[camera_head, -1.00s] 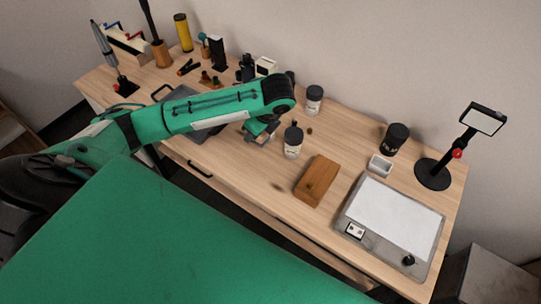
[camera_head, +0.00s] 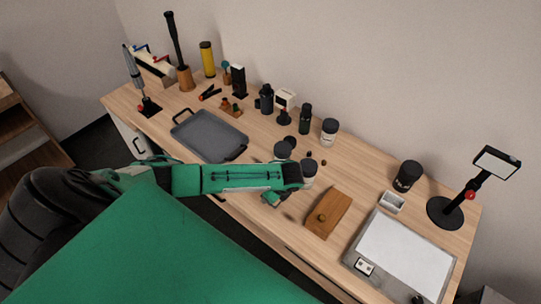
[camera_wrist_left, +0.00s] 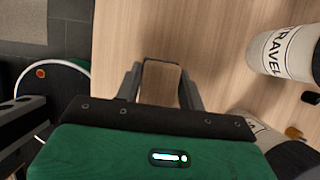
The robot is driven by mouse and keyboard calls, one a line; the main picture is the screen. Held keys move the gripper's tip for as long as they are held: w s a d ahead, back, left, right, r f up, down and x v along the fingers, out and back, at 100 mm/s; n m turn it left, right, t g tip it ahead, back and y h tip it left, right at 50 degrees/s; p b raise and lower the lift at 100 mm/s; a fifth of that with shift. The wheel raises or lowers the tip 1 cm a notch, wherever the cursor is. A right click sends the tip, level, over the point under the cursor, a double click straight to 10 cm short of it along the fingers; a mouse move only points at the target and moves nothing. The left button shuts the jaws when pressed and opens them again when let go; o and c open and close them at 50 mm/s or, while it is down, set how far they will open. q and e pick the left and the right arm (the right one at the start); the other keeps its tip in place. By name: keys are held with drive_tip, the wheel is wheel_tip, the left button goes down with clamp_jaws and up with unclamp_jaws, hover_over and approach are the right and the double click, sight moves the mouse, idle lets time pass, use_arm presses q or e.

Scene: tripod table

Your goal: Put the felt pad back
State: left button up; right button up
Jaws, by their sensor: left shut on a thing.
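My left gripper (camera_head: 271,199) is low over the front part of the table (camera_head: 250,170), between the table's front edge and the bottles. In the left wrist view its fingers (camera_wrist_left: 162,85) are shut on a small brown flat piece (camera_wrist_left: 162,78) with a dark rim, which looks like the felt pad. In the head view my arm hides this piece. A wooden block (camera_head: 329,212) with a small round spot on top lies just right of the gripper, apart from it. My right gripper is not in view.
A white bottle lettered TRAVEL (camera_wrist_left: 283,52) stands close right in the wrist view. Several dark-lidded jars (camera_head: 329,131) stand behind. A grey tray (camera_head: 208,135) is left. A board with a white sheet (camera_head: 400,248) and a lamp (camera_head: 445,211) are right.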

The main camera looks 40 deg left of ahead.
use_arm(q)
drive_tip(key=shift+f, duration=0.25)
drive_tip(key=shift+f, duration=0.15)
drive_tip(key=o, duration=0.8)
drive_tip(key=shift+o, duration=0.7)
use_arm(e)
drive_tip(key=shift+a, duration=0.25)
use_arm(q)
drive_tip(key=b+v, duration=0.2)
drive_tip(key=v, duration=1)
drive_tip(key=shift+r, duration=0.25)
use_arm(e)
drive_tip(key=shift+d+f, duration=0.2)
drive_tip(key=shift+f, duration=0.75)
